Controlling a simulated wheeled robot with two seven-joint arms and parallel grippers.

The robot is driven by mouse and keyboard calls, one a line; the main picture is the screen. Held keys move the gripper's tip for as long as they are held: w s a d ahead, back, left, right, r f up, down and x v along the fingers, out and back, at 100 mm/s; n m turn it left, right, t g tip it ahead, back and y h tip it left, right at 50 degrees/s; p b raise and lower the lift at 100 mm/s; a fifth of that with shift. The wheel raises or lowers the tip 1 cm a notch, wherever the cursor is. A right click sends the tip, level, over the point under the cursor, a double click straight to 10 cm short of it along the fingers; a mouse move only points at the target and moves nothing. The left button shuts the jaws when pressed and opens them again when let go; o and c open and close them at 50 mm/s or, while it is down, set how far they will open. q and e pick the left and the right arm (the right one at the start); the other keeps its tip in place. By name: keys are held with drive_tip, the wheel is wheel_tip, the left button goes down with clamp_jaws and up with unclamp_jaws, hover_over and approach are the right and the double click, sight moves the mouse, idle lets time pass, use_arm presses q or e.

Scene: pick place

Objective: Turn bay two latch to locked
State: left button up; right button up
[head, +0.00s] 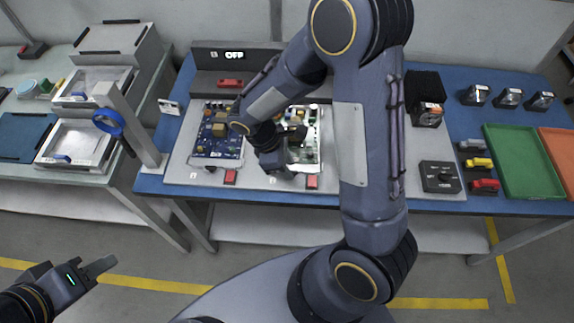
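Two board bays sit side by side on a grey plate on the blue bench. The left bay holds a blue circuit board (207,150), with a red latch (230,176) at its front edge. The bay to the right, by the small "2" label (272,208), holds a pale board (312,153) partly hidden by my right arm. Its red latch (312,181) lies at its front edge. My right gripper (290,158) is over this bay, left of and behind that latch; its finger gap is unclear. My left gripper (85,275) is over the floor at lower left, away from the bench.
A panel reading "OFF" (234,55) stands behind the bays. A black knob box (440,177), coloured clips (479,163) and a green tray (528,160) are to the right.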

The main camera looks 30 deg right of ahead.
drive_tip(key=shift+s+d+f, duration=0.1)
drive_tip(key=shift+d+f, duration=0.05)
drive_tip(key=shift+f, duration=0.25)
clamp_jaws()
